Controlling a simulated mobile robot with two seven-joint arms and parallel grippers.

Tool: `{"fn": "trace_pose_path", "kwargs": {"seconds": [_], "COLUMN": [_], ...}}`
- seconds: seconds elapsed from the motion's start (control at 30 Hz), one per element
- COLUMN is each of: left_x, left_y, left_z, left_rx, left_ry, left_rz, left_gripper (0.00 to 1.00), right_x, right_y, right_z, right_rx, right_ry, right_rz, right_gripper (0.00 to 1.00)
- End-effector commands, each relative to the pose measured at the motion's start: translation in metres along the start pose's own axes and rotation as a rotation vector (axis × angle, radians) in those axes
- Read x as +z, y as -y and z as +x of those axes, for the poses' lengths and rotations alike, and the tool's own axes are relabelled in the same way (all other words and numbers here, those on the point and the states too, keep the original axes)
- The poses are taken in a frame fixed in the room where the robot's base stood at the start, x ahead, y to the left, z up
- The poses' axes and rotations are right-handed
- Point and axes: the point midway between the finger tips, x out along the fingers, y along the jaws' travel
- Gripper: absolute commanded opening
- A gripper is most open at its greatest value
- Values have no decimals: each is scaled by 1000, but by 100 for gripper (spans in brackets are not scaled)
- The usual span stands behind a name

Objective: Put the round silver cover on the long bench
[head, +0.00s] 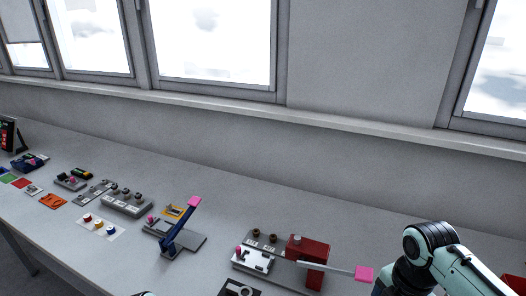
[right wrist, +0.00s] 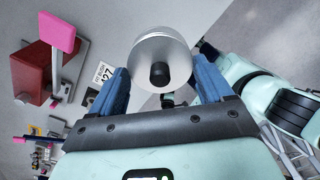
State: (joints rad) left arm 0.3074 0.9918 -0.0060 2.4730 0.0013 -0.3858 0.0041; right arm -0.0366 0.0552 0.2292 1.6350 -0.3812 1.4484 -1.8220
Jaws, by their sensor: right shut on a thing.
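The round silver cover (right wrist: 161,52) is between the blue fingers of my right gripper (right wrist: 160,88) in the right wrist view. The gripper is shut on it. The cover has a dark knob at its centre, facing the camera. The long bench (head: 190,262) runs along the wall in the head view, with many devices on it. In the head view my right arm shows at the lower right, but its gripper and the cover are out of frame. My left gripper is not in view.
A red block device with a pink-tipped lever (head: 318,262) stands on the bench near my right arm. A blue lever device (head: 178,236) stands further left, then several small panels and parts. The bench strip towards the wall (head: 270,205) is bare.

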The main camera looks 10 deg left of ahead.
Motion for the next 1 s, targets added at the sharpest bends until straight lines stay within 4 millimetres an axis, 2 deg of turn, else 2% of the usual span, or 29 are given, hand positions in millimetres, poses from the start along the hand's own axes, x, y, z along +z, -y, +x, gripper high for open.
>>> {"fn": "trace_pose_path", "kwargs": {"seconds": [0.37, 0.47, 0.8, 0.9, 1.0], "left_x": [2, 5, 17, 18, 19], "left_y": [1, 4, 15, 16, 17], "left_z": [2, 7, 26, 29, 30], "left_rx": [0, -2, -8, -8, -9], "left_ry": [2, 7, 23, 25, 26], "left_rz": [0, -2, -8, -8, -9], "left_gripper": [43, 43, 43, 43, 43], "right_x": [-2, -2, -2, -2, -2], "right_y": [1, 2, 3, 2, 2], "right_z": [6, 23, 113, 131, 141], "right_rx": [0, -3, -5, -4, -1], "right_ry": [-1, -3, -4, -4, -1], "right_rz": [-5, -4, -5, -5, -5], "right_gripper": [41, 41, 41, 41, 41]}}
